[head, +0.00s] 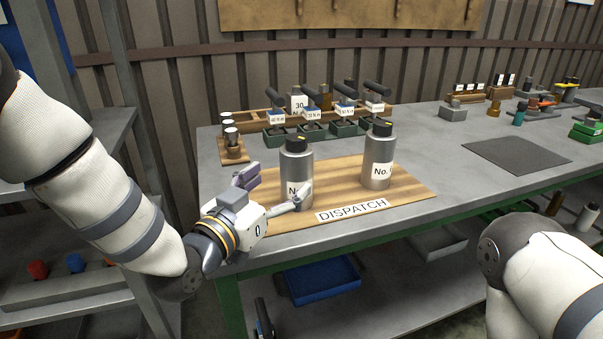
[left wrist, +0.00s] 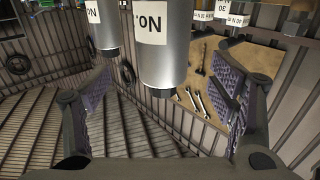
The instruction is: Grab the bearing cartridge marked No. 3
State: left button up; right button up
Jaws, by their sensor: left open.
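Two grey metal cylinders with dark caps stand upright on the wooden DISPATCH board (head: 410,192). The left cylinder (head: 296,163) has a label partly covered by a finger of my left gripper (head: 276,183). The right cylinder (head: 378,150) has a label reading "No.", its number not legible. My left gripper is open with its fingers either side of the left cylinder. In the left wrist view the left cylinder (left wrist: 165,65) appears upside down between the open fingers (left wrist: 165,95), and the right cylinder (left wrist: 105,35) beside it. No number is readable there. My right gripper is out of view.
Behind the board are green-based holders (head: 310,128) with dark-handled tools and a small wooden stand (head: 232,148). A blue bin (head: 322,279) sits on the shelf below.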

aim_at(297, 163)
pick_arm(q)
jog(key=x, duration=0.8)
jog(key=shift+a+b, duration=0.2)
jog(key=shift+b, duration=0.15)
grip_shut()
jog(key=shift+r, duration=0.25)
